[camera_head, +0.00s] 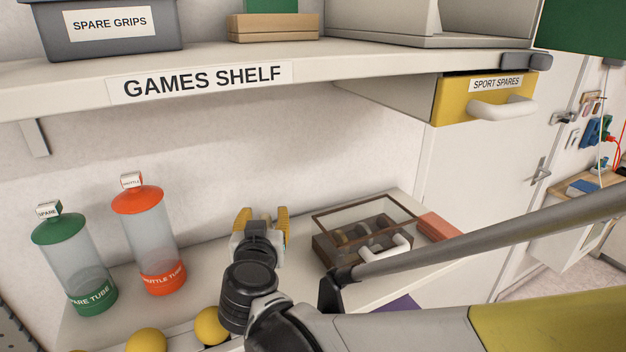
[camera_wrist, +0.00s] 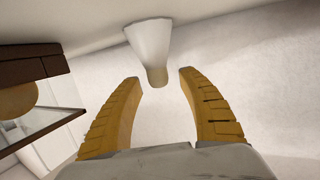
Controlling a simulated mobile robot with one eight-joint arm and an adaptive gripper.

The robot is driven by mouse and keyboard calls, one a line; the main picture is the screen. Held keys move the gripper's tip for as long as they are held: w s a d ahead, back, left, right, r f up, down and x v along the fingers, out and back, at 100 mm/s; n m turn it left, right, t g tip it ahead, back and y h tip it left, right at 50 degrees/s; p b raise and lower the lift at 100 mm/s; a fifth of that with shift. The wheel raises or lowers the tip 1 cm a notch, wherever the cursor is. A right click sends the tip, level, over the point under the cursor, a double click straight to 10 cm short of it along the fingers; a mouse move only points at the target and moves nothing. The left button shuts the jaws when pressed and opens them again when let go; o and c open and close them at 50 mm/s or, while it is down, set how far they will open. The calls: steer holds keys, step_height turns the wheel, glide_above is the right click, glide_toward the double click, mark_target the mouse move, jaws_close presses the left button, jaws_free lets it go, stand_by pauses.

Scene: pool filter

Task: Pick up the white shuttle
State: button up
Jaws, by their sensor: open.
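The white shuttle (camera_wrist: 149,40) shows in the wrist view as a pale cone with a small greyish-tan tip. The tip points toward my gripper and lies between the lines of the two fingers, close to the fingertips. My gripper (camera_wrist: 160,77) is open, with a yellow finger on each side and nothing held between them. In the head view my gripper (camera_head: 263,213) is over the lower shelf, near the wall. I cannot make out the shuttle in the head view; my gripper and arm may hide it.
A glass-lidded box (camera_head: 322,245) with a white handle stands right of my gripper. A green-capped tube (camera_head: 74,258) and an orange-capped tube (camera_head: 150,235) stand left. Yellow balls (camera_head: 147,341) lie in front. The games shelf (camera_head: 60,92) and a yellow drawer (camera_head: 455,105) overhang above.

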steer(key=shift+w, duration=0.2)
steer(key=shift+s, duration=0.15)
steer(key=shift+c, duration=0.9)
steer(key=c, duration=0.8)
steer(key=shift+o, duration=0.2)
steer(key=shift+r, duration=0.1)
